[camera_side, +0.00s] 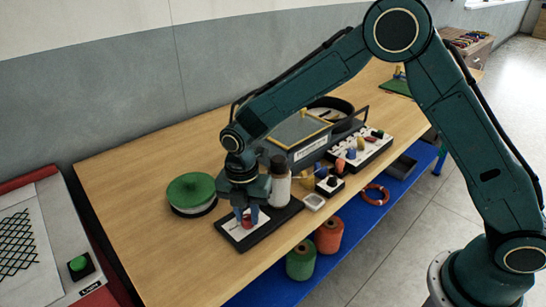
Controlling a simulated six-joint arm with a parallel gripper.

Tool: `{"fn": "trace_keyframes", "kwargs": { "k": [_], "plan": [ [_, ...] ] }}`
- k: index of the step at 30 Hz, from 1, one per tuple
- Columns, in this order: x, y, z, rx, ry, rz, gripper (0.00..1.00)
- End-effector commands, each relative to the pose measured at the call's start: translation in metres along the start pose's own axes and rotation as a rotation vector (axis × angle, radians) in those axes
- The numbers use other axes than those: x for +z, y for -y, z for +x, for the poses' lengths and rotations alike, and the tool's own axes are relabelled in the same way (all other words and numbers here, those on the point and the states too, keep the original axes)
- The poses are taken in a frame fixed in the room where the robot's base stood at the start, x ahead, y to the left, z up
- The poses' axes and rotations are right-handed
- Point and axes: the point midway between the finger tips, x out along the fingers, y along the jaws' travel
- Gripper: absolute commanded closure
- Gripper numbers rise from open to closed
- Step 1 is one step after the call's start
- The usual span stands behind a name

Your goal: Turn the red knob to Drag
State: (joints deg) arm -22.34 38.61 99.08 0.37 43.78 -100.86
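The red knob (247,224) sits on a white panel (234,223) on a black base (284,216) near the front edge of the table. My gripper (247,216) points straight down over it. The lettering on the panel, including any Drag mark, is too small and partly covered, so the knob's setting cannot be read.
A white bottle with a dark cap (279,183) stands close behind my gripper. A green-lidded round tub (191,193) is to the left. A grey box with a yellow-edged lid (301,133) and a block of small coloured parts (363,150) stand to the right. Bare wood (150,235) lies front left.

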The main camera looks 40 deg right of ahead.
Motion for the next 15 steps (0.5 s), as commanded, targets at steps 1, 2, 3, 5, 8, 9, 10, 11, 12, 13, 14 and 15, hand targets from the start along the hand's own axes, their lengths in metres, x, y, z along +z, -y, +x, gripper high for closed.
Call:
{"fn": "trace_keyframes", "kwargs": {
  "k": [1, 2, 3, 5, 8, 9, 10, 11, 12, 13, 14, 15],
  "plan": [
    [0.0000, 0.0001, -0.0001, 0.000, 0.000, 0.000, 0.90],
    [0.0000, 0.0001, -0.0001, 0.000, 0.000, 0.000, 0.96],
    [0.0000, 0.0001, -0.0001, -0.001, 0.000, 0.000, 1.00],
    [0.0000, 0.0001, -0.0002, -0.001, 0.000, 0.001, 1.00],
    [0.0000, 0.0002, -0.0002, -0.001, 0.000, 0.011, 1.00],
    [0.0000, 0.0001, -0.0002, -0.001, -0.001, 0.021, 1.00],
    [0.0000, 0.0001, -0.0002, -0.001, -0.001, 0.031, 1.00],
    [0.0000, 0.0001, -0.0002, -0.001, -0.001, 0.044, 1.00],
    [0.0001, 0.0001, -0.0002, -0.001, -0.002, 0.062, 1.00],
    [0.0001, 0.0001, -0.0002, -0.001, -0.002, 0.080, 1.00],
    [0.0000, 0.0000, -0.0002, -0.001, -0.003, 0.097, 1.00],
    [0.0000, 0.0000, -0.0002, -0.001, -0.003, 0.122, 1.00]
  ]
}}
